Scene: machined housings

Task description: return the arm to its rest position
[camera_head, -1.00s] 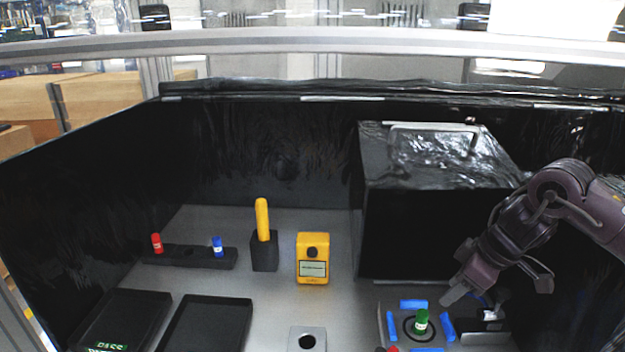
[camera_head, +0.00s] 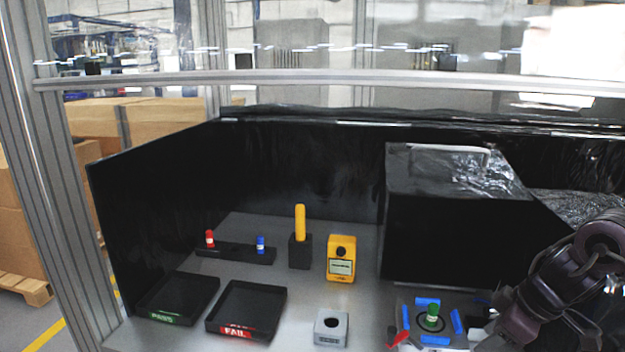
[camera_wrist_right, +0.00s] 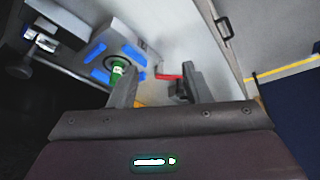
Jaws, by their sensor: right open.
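My right arm comes in from the right in the head view, with its gripper (camera_head: 488,341) low at the lower right edge, partly cut off or hidden. In the right wrist view the gripper (camera_wrist_right: 157,88) has its two fingers apart with nothing between them. A green-capped part (camera_head: 432,317) stands in the fixture with blue pads (camera_head: 459,321), left of the gripper. It also shows in the wrist view (camera_wrist_right: 117,70), beyond the left finger and apart from it. My left arm is not in view.
A red lever (camera_wrist_right: 168,77) shows beyond the fingers. A large black box (camera_head: 440,235) stands behind the fixture. A yellow device (camera_head: 340,262), a grey block with a hole (camera_head: 331,328), PASS (camera_head: 168,319) and FAIL (camera_head: 232,331) trays stand left. Black walls (camera_head: 320,160) enclose the bench.

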